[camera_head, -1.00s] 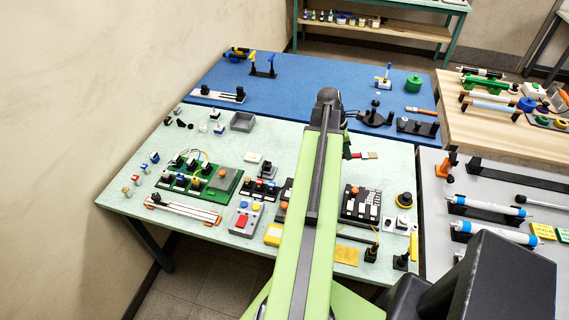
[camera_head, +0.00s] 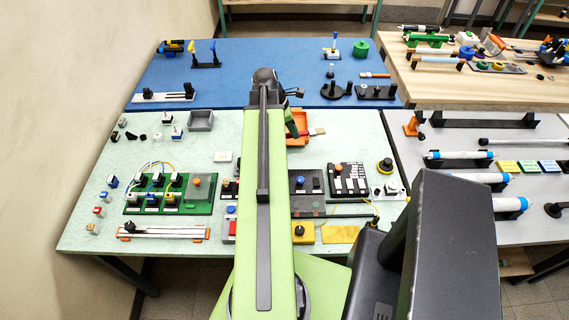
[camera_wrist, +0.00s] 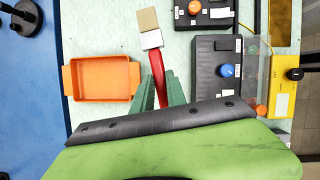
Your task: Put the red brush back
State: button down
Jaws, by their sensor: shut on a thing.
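The red brush (camera_wrist: 156,66) has a red handle, a pale ferrule and tan bristles. My gripper (camera_wrist: 160,90) is shut on its handle, with the bristles pointing away beyond the fingertips. In the head view the brush (camera_head: 317,131) shows just right of my gripper (camera_head: 299,133), partly hidden by it. An empty, shallow orange tray (camera_wrist: 74,86) lies left of the brush in the wrist view. The tray also shows in the head view (camera_head: 299,115), partly behind my gripper. I cannot tell how high the brush is above the pale table.
Black boxes with a blue knob (camera_wrist: 224,70) and an orange knob (camera_wrist: 194,8) stand right of the brush. A yellow box (camera_wrist: 285,70) is farther right. The blue table (camera_head: 240,85) lies beyond, with an orange-handled brush (camera_head: 376,75) on it.

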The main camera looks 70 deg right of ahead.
jog(key=s+a+f+m+b, duration=0.2)
jog(key=s+a+f, duration=0.15)
jog(key=s, duration=0.25)
jog(key=shift+y, duration=0.4)
jog(key=w+f+b, duration=0.2)
jog(key=w, duration=0.1)
jog(key=w+d+f+b, duration=0.1)
jog(key=w+f+b, duration=0.1)
jog(key=w, duration=0.2)
jog(key=w+d+f+b, duration=0.1)
jog(key=w+f+b, duration=0.1)
jog(key=w+b, duration=0.1)
jog(key=shift+w+d+f, duration=0.2)
jog(key=shift+w+f, duration=0.2)
jog(key=shift+w, duration=0.25)
notch_tip(320, 180, down, 4)
jog(key=b, duration=0.4)
jog(key=shift+f, duration=0.2)
jog(key=shift+r, duration=0.25)
jog(key=shift+f, duration=0.25)
jog(key=c, duration=1.3)
grip_release()
jog(key=shift+r, duration=0.1)
jog(key=shift+c, duration=0.2)
